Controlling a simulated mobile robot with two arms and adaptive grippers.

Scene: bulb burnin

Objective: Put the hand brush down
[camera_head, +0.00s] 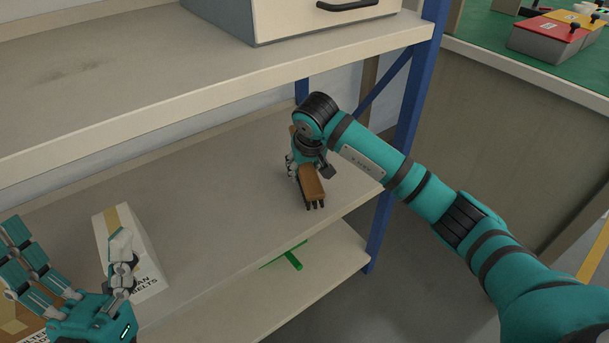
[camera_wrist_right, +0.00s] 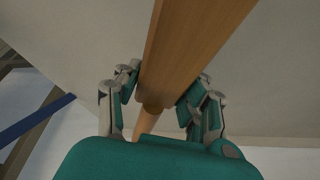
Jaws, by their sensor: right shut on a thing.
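The hand brush (camera_head: 312,187) has a brown wooden body and dark bristles pointing down. It is at the middle shelf, near its right end; I cannot tell whether the bristles touch the board. My right gripper (camera_head: 304,168) is shut on it from above. In the right wrist view the wooden brush (camera_wrist_right: 195,50) runs between the fingers of the right gripper (camera_wrist_right: 165,92), with its narrower handle toward the palm. My left gripper (camera_head: 70,245) is at the lower left, empty, with its fingers spread open.
The middle shelf (camera_head: 225,200) is clear around the brush. A white carton (camera_head: 148,275) stands on its left part. The upper shelf (camera_head: 150,75) overhangs behind and carries a grey drawer box (camera_head: 300,20). A blue post (camera_head: 405,130) stands at right. A green object (camera_head: 292,260) lies on the lower shelf.

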